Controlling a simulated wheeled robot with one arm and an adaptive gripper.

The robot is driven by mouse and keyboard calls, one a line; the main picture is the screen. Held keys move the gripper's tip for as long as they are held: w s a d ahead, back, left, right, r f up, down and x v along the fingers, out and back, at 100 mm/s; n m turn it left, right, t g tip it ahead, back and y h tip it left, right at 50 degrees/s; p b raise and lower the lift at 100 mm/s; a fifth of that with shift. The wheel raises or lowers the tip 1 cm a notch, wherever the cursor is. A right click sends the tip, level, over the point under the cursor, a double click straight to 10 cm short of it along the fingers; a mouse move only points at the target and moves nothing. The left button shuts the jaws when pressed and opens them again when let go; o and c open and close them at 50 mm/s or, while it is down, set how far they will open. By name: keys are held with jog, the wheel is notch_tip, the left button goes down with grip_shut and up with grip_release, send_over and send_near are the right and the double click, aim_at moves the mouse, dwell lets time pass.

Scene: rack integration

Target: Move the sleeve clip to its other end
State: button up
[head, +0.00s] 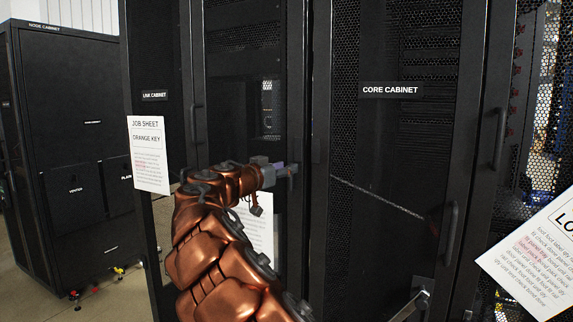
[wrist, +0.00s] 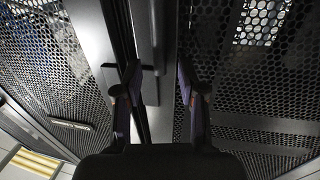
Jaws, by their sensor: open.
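I cannot make out the sleeve clip in either view. My gripper (head: 288,169) is in front of the dark cabinet doors in the head view, at the end of my copper-coloured arm. In the wrist view my gripper (wrist: 160,82) has its two fingers apart, with nothing visibly held. A dark vertical frame or bar (wrist: 160,40) shows between and beyond the fingers; I cannot tell whether they touch it.
The core cabinet (head: 390,90) stands at right with a door handle (head: 450,235). The link cabinet (head: 154,96) is left of it, with a job sheet (head: 148,150) reading "ORANGE KEY". A node cabinet (head: 75,120) stands far left. Bare floor (head: 110,295) shows at lower left.

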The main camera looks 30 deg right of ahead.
jog(key=shift+w+d, duration=0.2)
jog(key=shift+d, duration=0.3)
grip_shut()
dwell(0.4)
